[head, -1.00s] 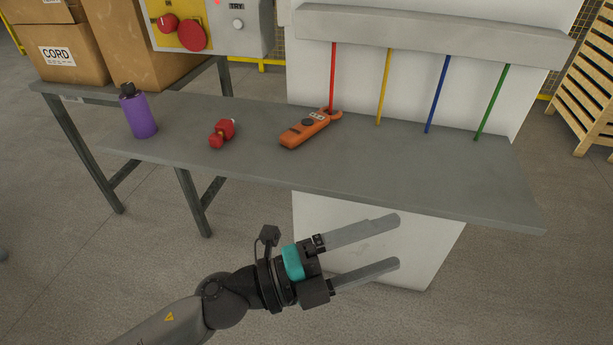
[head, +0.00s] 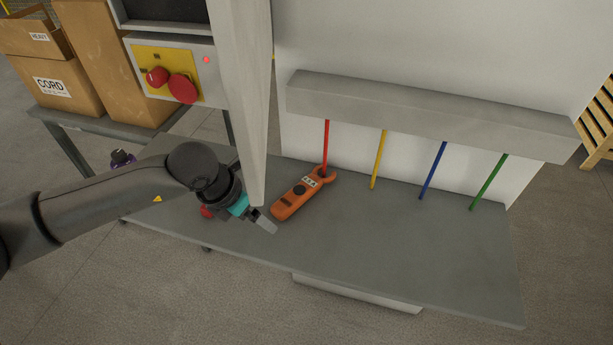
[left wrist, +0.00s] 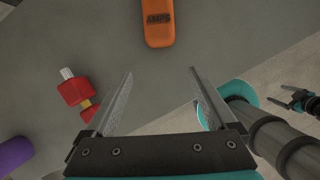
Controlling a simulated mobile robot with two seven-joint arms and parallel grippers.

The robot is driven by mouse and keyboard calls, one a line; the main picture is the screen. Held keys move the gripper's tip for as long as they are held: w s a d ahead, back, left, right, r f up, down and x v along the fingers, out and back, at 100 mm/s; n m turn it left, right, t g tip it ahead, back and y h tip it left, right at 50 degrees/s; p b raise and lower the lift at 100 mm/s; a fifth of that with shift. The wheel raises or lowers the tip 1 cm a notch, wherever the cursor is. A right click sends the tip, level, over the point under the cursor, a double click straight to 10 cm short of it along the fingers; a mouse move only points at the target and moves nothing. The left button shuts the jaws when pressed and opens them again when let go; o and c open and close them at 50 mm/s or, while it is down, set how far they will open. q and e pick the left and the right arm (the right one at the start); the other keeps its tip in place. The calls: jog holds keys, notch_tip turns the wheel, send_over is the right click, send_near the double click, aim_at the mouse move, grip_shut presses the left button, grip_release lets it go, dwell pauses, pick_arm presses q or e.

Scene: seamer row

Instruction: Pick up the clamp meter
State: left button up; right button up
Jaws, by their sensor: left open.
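The orange clamp meter (head: 297,198) lies on the grey table, its jaw end near the foot of the red rod. In the left wrist view the meter's lower end (left wrist: 158,30), marked AMPS, shows at the top, beyond the fingertips and roughly in line with the gap between them. My left gripper (head: 266,222) is open and empty over the table, just left of the meter's near end. Both its fingers (left wrist: 161,72) show apart in the left wrist view. A small dark gripper-like part (left wrist: 300,99), perhaps my right one, shows at that view's right edge.
A red object (left wrist: 78,90) lies left of my left gripper, mostly hidden by it in the head view (head: 206,211). Red, yellow, blue and green rods (head: 434,170) rise behind. The table's right part (head: 440,255) is clear.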

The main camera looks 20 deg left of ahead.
aim_at(300, 189)
pick_arm(q)
jog(key=w+d, duration=0.1)
jog(key=w, duration=0.1)
jog(key=w+d, duration=0.2)
jog(key=w, duration=0.1)
jog(key=w+d, duration=0.1)
jog(key=w, duration=0.2)
jog(key=shift+w+d, duration=0.1)
jog(key=shift+d, duration=0.2)
jog(key=shift+w+d, duration=0.3)
jog(key=shift+w, duration=0.25)
jog(key=shift+w+d, duration=0.25)
jog(key=shift+w, duration=0.25)
jog(key=shift+b+x, duration=0.45)
jog(key=shift+x, duration=1)
jog(key=shift+s+a, duration=0.1)
grip_shut()
